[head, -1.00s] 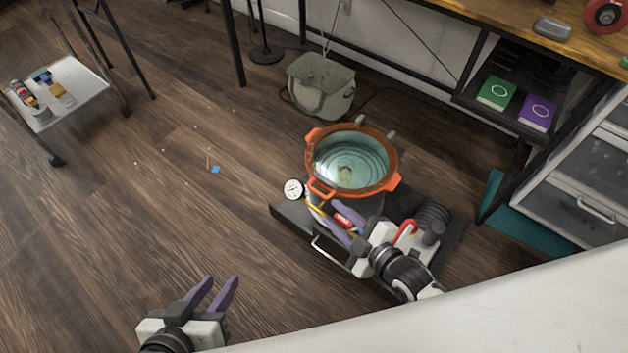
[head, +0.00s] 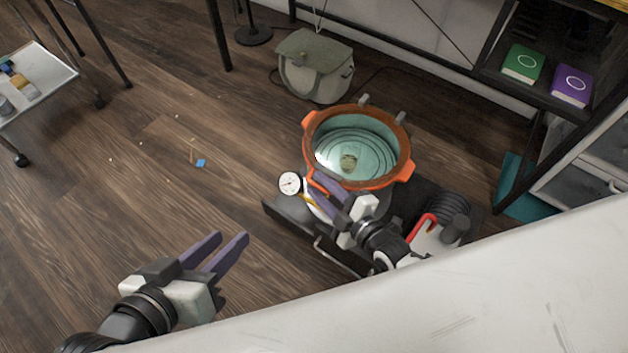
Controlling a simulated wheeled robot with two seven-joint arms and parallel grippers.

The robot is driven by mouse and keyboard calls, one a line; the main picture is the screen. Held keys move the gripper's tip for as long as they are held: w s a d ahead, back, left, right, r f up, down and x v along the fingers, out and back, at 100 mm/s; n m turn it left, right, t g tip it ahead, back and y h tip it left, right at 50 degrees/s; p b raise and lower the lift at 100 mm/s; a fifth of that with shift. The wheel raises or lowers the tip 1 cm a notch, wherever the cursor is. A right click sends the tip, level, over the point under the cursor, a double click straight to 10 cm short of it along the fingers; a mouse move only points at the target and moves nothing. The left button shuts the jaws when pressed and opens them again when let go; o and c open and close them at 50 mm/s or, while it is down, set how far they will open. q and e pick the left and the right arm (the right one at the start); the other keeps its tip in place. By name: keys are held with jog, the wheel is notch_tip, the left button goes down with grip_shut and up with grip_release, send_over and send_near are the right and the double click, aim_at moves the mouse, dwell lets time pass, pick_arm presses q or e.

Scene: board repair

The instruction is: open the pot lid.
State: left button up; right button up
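The pot (head: 348,196) stands on a dark base right of centre in the head view. Its orange-rimmed round lid (head: 407,168) has a clear middle, through which a teal inside shows. The lid appears to sit on the pot. My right gripper (head: 311,186) is at the lid's near-left edge, its purple fingers overlapping the orange front handle. Whether the fingers grip the handle is unclear. My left gripper (head: 228,238) is open and empty, above the floor at the lower left, apart from the pot.
A white dial gauge (head: 289,184) sits beside the pot's left side. A grey-green bag (head: 318,80) stands behind the pot. A dark shelf with a green book (head: 523,64) and a purple book (head: 571,86) is at the right. The floor at left is mostly clear.

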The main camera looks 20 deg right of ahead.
jog(key=shift+w+a, duration=0.15)
jog(key=shift+w, duration=0.25)
jog(key=shift+c, duration=0.4)
jog(key=shift+s+f, duration=0.1)
grip_shut()
